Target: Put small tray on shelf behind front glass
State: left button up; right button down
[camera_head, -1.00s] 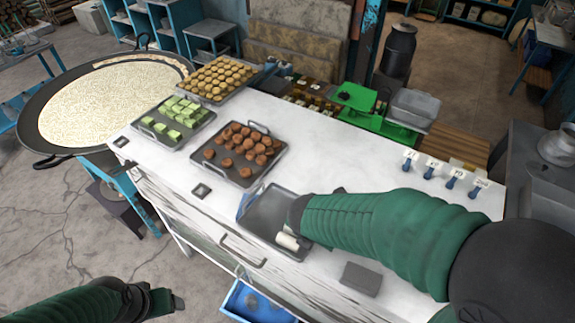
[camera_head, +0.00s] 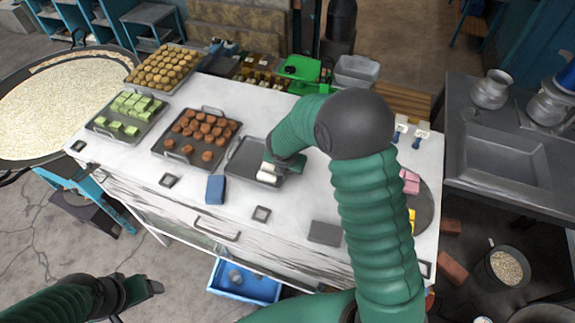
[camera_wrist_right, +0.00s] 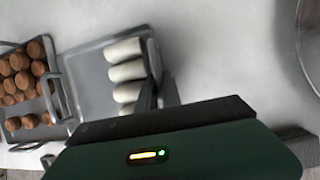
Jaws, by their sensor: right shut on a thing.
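The small grey tray (camera_head: 243,158) is at the middle of the white counter, just right of the tray of brown sweets. It holds several white rolls (camera_head: 268,173), which also show in the right wrist view (camera_wrist_right: 124,62). My right gripper (camera_head: 281,168) is shut on the tray's right side; its fingers (camera_wrist_right: 158,95) are at the edge beside the rolls. I cannot tell whether the tray touches the counter. My left gripper (camera_head: 150,287) is empty at lower left, away from the counter; its jaw gap is unclear. The counter's front pane (camera_head: 185,235) shows below the top; the shelf is mostly hidden.
Trays of brown sweets (camera_head: 160,155), green sweets (camera_head: 93,122) and yellow sweets (camera_head: 131,80) stand on the left. A blue block (camera_head: 215,188) and a grey block (camera_head: 325,233) lie near the front edge. A blue bin (camera_head: 245,283) sits below.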

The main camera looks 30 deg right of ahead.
jog(key=shift+a+f, duration=0.25)
jog(key=shift+w+a, duration=0.2)
jog(key=shift+a, duration=0.1)
jog(key=c, duration=1.9)
grip_release()
jog(key=shift+f, duration=0.15)
jog(key=o, duration=0.4)
jog(key=shift+w+d, duration=0.1)
jog(key=shift+d, duration=0.05)
jog(key=shift+s+d, duration=0.2)
jog(key=shift+d, duration=0.15)
